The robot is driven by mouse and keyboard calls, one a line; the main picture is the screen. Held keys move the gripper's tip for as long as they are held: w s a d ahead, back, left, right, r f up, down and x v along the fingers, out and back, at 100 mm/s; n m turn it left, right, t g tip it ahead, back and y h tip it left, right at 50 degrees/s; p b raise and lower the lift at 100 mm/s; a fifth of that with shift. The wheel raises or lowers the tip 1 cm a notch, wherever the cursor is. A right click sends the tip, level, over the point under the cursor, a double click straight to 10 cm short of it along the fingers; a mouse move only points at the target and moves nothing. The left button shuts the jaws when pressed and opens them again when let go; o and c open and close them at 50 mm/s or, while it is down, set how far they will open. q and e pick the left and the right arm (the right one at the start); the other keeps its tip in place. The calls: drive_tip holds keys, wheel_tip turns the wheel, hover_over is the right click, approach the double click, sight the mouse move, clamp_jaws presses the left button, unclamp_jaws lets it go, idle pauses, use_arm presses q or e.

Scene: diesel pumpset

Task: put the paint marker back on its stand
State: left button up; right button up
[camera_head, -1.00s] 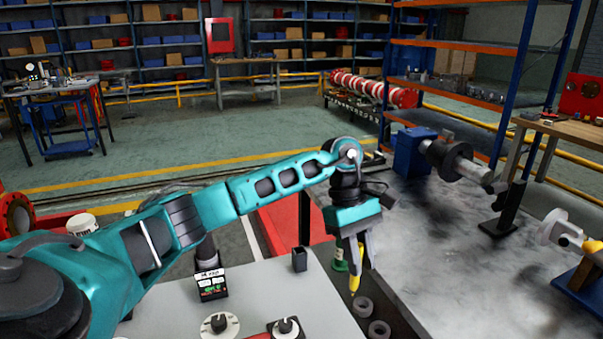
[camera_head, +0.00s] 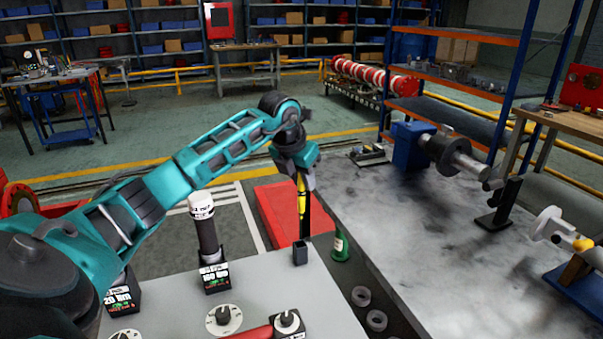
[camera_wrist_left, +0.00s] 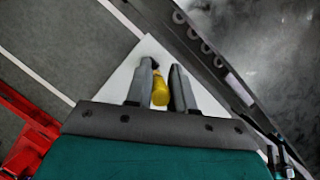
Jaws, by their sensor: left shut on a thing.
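The paint marker (camera_head: 302,203) is yellow with dark parts and hangs near upright from my left gripper (camera_head: 303,184). In the left wrist view, its yellow end (camera_wrist_left: 160,92) shows between the two grey fingers of the left gripper (camera_wrist_left: 161,90), which is shut on it. A small dark square holder (camera_head: 300,254), which looks like the stand, sits near the far right corner of the light grey table. In the head view the marker is above and nearly in line with this holder, with its lower end close to the holder's top. My right gripper is not in view.
The light grey table (camera_head: 262,283) carries a dark cylinder with a white top (camera_head: 205,230), dials (camera_head: 224,320) and small display stands. A green bottle (camera_head: 340,246) stands just right of the holder. Grey rings (camera_head: 361,296) lie beside the large metal bench (camera_head: 440,255).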

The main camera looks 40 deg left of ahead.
sight(300, 212)
use_arm(q)
drive_tip(key=shift+a+r+n, duration=0.15)
drive_tip(key=shift+a+n, duration=0.15)
drive_tip(key=shift+a, duration=0.05)
wheel_tip(300, 212, down, 11)
drive_tip(key=b, duration=0.7)
wheel_tip(300, 212, down, 2)
drive_tip(key=shift+b, duration=0.65)
idle(0.5)
drive_tip(key=shift+f+b, duration=0.55)
drive_tip(key=shift+f, duration=0.45)
idle(0.4)
drive_tip(key=o, duration=1)
